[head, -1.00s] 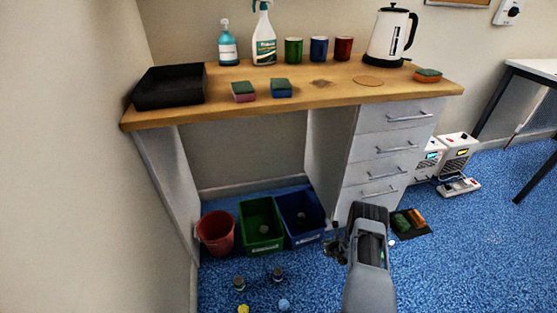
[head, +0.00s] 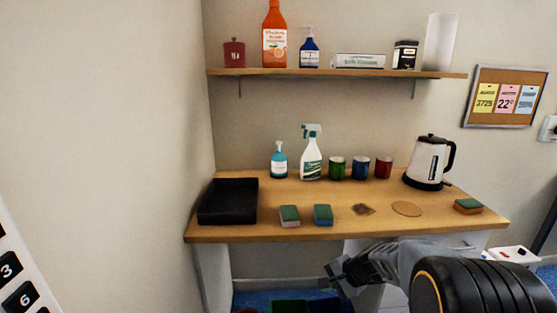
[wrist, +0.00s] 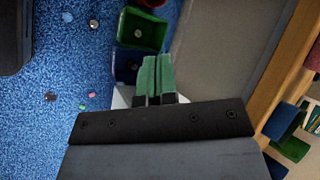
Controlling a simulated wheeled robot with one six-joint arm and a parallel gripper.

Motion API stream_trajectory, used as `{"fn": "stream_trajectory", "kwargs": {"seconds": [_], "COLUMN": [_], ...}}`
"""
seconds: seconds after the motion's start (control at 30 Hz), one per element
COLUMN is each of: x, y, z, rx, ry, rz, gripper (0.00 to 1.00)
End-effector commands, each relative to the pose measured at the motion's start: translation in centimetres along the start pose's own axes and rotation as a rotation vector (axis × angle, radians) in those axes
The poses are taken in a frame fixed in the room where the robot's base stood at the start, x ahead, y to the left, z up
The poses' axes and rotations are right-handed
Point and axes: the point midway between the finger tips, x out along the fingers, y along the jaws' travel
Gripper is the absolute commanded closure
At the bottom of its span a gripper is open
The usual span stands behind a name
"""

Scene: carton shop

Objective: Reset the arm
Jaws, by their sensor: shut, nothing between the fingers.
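My gripper (head: 335,277) is in front of the desk in the head view, just below the level of its front edge. My arm reaches in from the lower right, and its dark rounded link fills that corner. In the wrist view the two greenish fingers (wrist: 155,66) are together, with only a thin line between them. They are empty and stand over the floor area near the bins.
The wooden desk (head: 270,233) bears a black tray (head: 228,204), sponges, cups, spray bottles and a kettle (head: 428,163). A shelf (head: 330,73) hangs above. Green (wrist: 143,30) and blue (wrist: 124,66) bins stand on the blue carpet. Small items lie on open floor at left.

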Motion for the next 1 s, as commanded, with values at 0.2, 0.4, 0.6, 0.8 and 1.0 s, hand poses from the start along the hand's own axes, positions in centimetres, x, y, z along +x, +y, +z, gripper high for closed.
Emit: {"fn": "stream_trajectory", "kwargs": {"seconds": [0.2, 0.4, 0.6, 0.8, 1.0], "x": [-11.0, -17.2, -20.4, -21.4, -21.3], "y": [-0.6, 1.2, 2.5, 3.1, 3.2], "z": [9.1, 13.0, 14.3, 14.4, 14.4], "rx": [-0.473, -0.778, -0.936, -0.984, -0.985], "ry": [0.063, 0.144, 0.205, 0.226, 0.227], "rz": [0.222, 0.399, 0.506, 0.542, 0.543], "gripper": [1.0, 1.0, 1.0, 1.0, 1.0]}}
